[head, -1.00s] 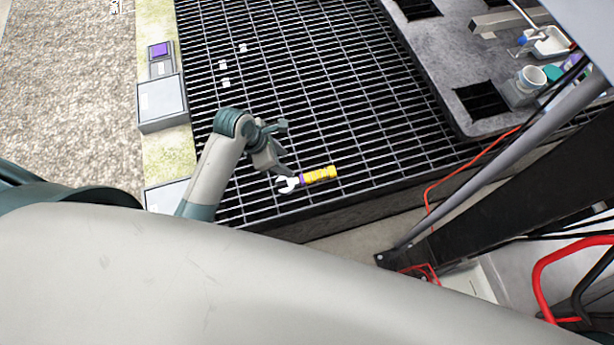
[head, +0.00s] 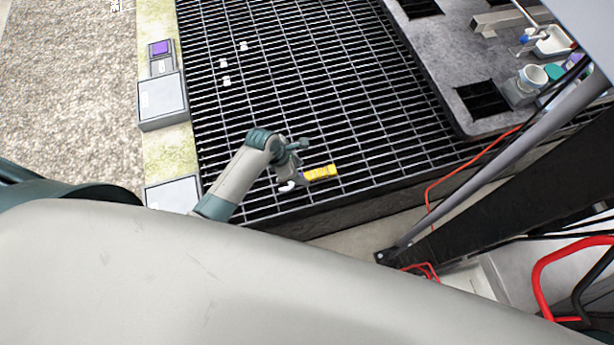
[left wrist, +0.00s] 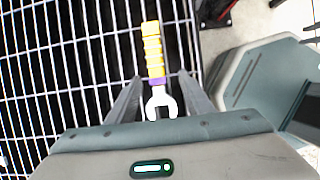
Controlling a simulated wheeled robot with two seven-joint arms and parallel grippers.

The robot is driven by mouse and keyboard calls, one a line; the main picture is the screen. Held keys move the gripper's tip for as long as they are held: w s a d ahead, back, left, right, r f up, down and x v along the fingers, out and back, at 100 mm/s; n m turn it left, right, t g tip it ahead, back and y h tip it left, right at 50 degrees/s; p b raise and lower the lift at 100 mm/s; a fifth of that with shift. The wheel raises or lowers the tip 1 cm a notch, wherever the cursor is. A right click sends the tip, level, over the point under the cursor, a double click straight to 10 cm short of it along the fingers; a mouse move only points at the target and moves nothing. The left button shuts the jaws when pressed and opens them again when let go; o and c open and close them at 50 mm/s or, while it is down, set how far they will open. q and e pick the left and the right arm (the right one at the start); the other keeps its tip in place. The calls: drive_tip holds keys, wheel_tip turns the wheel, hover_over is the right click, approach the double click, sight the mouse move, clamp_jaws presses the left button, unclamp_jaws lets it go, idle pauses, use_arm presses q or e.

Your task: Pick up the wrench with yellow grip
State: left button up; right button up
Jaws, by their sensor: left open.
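The wrench with yellow grip (head: 321,172) lies on the black metal grating (head: 310,90) near its front edge. It has a yellow handle, a purple band and a white open-ended head. My left gripper (head: 298,162) is over the wrench's head end and partly hides it in the head view. In the left wrist view the wrench (left wrist: 153,55) points away from me, with its white head between the two open fingers of my left gripper (left wrist: 158,90). Whether the fingers are level with the wrench or above it I cannot tell. My right gripper is not in view.
A grey platform (head: 455,70) with square holes stands at the right, with a white cup (head: 533,77) on it. Grey boxes (head: 162,100) line the grating's left edge. Small white pieces (head: 226,81) lie on the grating. A red cable (head: 460,165) runs at the right.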

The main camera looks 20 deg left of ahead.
sight(307, 176)
use_arm(q)
drive_tip(key=shift+f, duration=0.1)
idle(0.3)
drive_tip(key=shift+w+a+x, duration=0.1)
drive_tip(key=shift+a+x, duration=0.1)
drive_tip(key=shift+x, duration=0.7)
drive_tip(key=shift+w+a+x, duration=0.15)
drive_tip(key=shift+x, duration=1.6)
clamp_jaws()
